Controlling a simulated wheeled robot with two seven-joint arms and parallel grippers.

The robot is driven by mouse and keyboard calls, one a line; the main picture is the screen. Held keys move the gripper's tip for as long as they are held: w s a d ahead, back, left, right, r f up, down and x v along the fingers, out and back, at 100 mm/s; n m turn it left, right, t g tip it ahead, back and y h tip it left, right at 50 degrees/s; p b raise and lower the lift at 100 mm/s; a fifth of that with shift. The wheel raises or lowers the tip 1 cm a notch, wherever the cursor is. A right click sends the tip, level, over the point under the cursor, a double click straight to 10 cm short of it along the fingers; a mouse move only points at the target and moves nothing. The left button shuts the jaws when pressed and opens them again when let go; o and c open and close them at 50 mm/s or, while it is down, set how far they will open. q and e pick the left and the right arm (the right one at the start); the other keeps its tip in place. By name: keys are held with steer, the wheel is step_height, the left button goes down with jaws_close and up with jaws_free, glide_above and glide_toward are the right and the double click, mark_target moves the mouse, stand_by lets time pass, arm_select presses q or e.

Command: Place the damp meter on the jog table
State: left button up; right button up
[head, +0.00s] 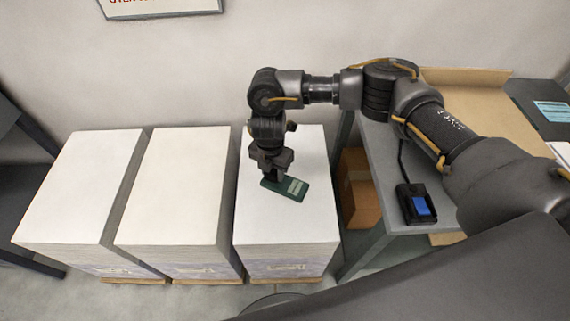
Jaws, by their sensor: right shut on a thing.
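The damp meter looks like the flat dark green device (296,187) with a pale panel, over the top of the right-hand paper stack. My right gripper (275,174) points down and is shut on it near its left end. I cannot tell whether the meter touches the paper or is just above it. The jog table seems to be the grey table (382,163) at the right, with a tan board on it. My right arm crosses in front and hides much of its top. My left gripper is not in view.
Three white paper stacks (80,185) stand in a row on low pallets. A black box with a blue pad (417,205) and a cable sits at the table's front. A brown carton (360,190) is under the table. A dark surface (545,108) lies far right.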

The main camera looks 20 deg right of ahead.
steer(key=a+r+n, duration=0.1)
steer(key=n, duration=0.2)
steer(key=s+a+r+n, duration=0.1)
steer(key=r+n, duration=0.1)
steer(key=n, duration=0.2)
steer(key=s+a+r+n, duration=0.1)
steer(key=r+n, duration=0.1)
steer(key=n, duration=0.1)
steer(key=shift+n, duration=0.4)
steer(key=s+r+n, duration=0.5)
steer(key=n, duration=1.1)
steer(key=s+r+n, duration=0.5)
steer(key=n, duration=1.2)
steer(key=shift+d+r+n, duration=0.2)
steer(key=shift+d+n, duration=0.05)
steer(key=shift+n, duration=0.05)
